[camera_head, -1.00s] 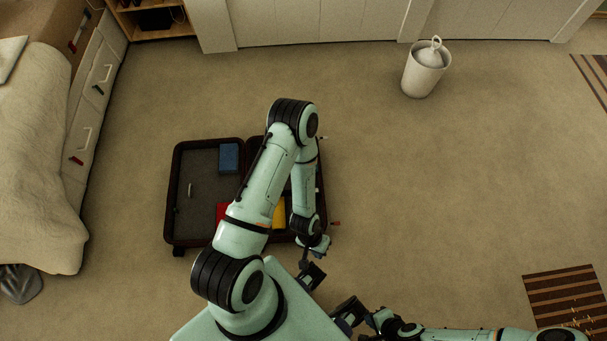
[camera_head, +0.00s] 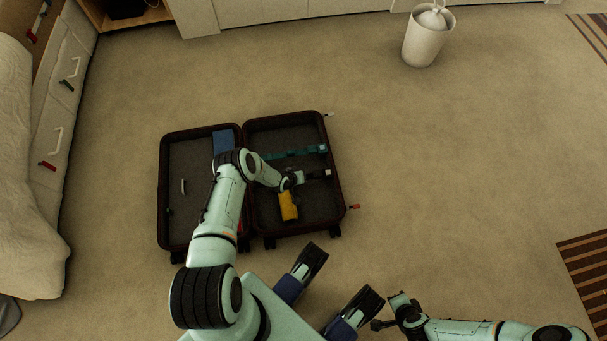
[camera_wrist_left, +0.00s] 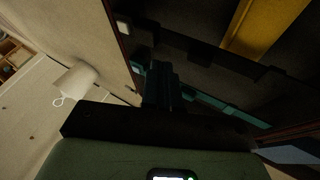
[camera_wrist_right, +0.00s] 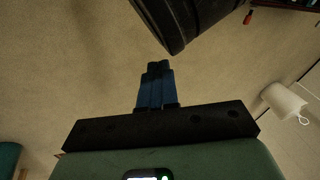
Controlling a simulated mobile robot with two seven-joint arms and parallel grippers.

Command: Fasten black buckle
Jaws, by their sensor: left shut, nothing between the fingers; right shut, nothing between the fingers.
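The open suitcase (camera_head: 338,190) lies on the carpet. A teal strap (camera_head: 295,153) crosses its right half, and it also shows in the left wrist view (camera_wrist_left: 210,103). A dark strap (camera_wrist_left: 215,55) runs beside it in the left wrist view, with a small white piece (camera_wrist_left: 123,27) at the suitcase rim. The black buckle cannot be made out clearly against the dark lining. My left gripper (camera_head: 308,176) is shut and empty over the right half, close to the straps; its fingers also show in the left wrist view (camera_wrist_left: 160,75). My right gripper (camera_wrist_right: 156,70) is shut and empty, outside the suitcase at lower right.
A yellow item (camera_head: 288,206) lies in the right half, just below my left gripper. A blue item (camera_head: 223,142) lies in the left half. A white bin (camera_head: 427,38) stands at the back. A striped rug (camera_head: 590,275) lies at right. The carpet right of the suitcase is clear.

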